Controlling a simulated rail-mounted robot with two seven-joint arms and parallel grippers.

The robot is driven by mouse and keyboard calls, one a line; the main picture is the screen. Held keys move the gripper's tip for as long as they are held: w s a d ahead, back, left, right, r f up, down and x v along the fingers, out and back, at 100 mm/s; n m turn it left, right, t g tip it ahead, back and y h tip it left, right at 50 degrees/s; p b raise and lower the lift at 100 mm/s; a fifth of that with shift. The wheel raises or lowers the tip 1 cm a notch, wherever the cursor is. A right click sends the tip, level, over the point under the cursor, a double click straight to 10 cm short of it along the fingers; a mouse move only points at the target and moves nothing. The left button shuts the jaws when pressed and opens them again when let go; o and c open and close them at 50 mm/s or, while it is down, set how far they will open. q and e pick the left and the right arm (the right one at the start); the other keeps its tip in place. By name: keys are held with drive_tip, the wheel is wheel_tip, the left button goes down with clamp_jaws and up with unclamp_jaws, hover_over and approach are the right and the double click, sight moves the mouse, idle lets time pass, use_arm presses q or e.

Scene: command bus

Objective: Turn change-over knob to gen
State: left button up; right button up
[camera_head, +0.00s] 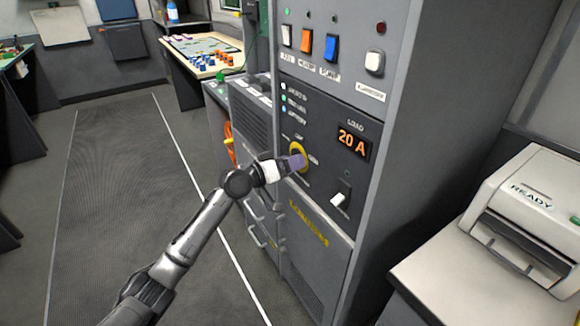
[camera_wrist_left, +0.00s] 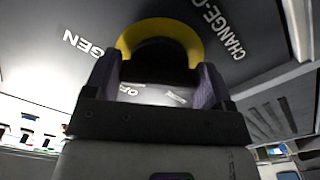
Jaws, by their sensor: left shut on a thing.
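The change-over knob is on the dark front panel of the grey cabinet, with a yellow ring (camera_head: 297,146) around it. My left gripper (camera_head: 297,162) reaches it from the left and is shut on the knob; its purple fingers cover most of it. In the left wrist view the yellow ring (camera_wrist_left: 160,27) curves above a black knob body (camera_wrist_left: 158,52) between the two purple fingers. The printed word GEN lies left of the ring there, and the change-over label lies right. The knob's pointer is hidden, so I cannot tell its position. My right gripper is not in view.
The load display (camera_head: 354,143) reads 20 A, and a black switch with a white tip (camera_head: 340,199) sits below it. Coloured rocker switches (camera_head: 306,41) are above. A printer (camera_head: 530,205) stands at right. The floor (camera_head: 120,180) at left is clear.

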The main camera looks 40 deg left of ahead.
use_arm(q)
drive_tip(key=shift+m, duration=0.3)
idle(0.4)
drive_tip(key=o, duration=0.9)
drive_tip(key=p+v, duration=0.2)
drive_tip(key=v, duration=1.1)
drive_tip(key=shift+s+a+p, duration=0.2)
drive_tip(key=shift+s+p, duration=0.15)
drive_tip(key=shift+p, duration=0.05)
